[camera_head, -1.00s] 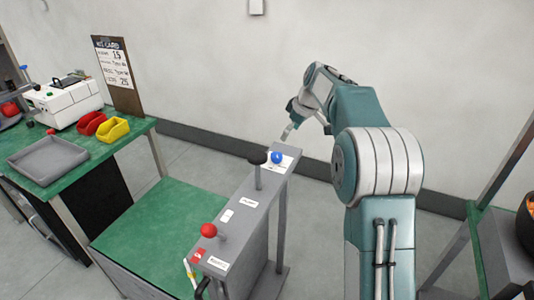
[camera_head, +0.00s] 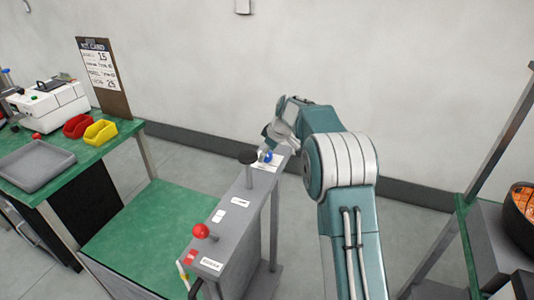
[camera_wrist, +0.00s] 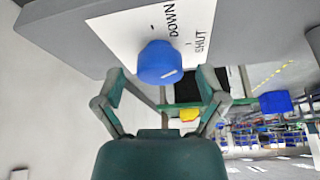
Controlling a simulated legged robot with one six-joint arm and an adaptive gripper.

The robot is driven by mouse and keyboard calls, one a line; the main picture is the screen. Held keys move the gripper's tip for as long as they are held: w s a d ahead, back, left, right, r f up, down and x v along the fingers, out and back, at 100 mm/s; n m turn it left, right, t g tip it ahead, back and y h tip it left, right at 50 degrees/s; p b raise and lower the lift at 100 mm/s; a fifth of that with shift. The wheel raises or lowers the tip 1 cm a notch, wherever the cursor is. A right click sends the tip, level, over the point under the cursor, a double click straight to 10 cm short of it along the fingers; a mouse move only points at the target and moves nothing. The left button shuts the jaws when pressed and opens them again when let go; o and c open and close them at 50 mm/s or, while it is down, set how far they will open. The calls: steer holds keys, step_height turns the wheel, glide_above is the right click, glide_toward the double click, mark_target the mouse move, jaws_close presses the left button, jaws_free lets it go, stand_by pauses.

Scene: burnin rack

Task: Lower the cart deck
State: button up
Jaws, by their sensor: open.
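The cart deck (camera_head: 135,232) is a green surface beside a grey control column (camera_head: 222,225). On the column's top are a red ball knob (camera_head: 201,230), a black knob (camera_head: 247,157) and a blue knob (camera_head: 266,157) at the far end. In the wrist view the blue knob (camera_wrist: 159,62) stands on a white label (camera_wrist: 135,30) reading "DOWN" and "SHUT". My gripper (camera_wrist: 160,85) is open, its two fingers on either side of the blue knob in that picture. I cannot tell whether they touch it. In the head view my arm partly hides the gripper at the knob.
A green table (camera_head: 122,143) at left holds a grey tray (camera_head: 35,163), red and yellow bins, a white machine (camera_head: 48,103) and a clipboard card (camera_head: 105,75). A rack with a black bowl (camera_head: 520,215) is at right.

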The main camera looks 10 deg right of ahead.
steer(key=c, duration=1.1)
steer(key=shift+c, duration=0.2)
steer(key=m+h, duration=0.1)
steer(key=m, duration=0.2)
steer(key=shift+s+a+m+t, duration=0.1)
steer(key=shift+m+t, duration=0.2)
steer(key=shift+t, duration=0.1)
steer(key=shift+f+m+h, duration=0.1)
steer(key=shift+m+h, duration=0.5)
steer(key=shift+m, duration=1)
steer(key=shift+m+t, duration=0.3)
steer(key=o, duration=1.1)
steer(key=shift+o, duration=0.2)
steer(key=shift+a, duration=0.1)
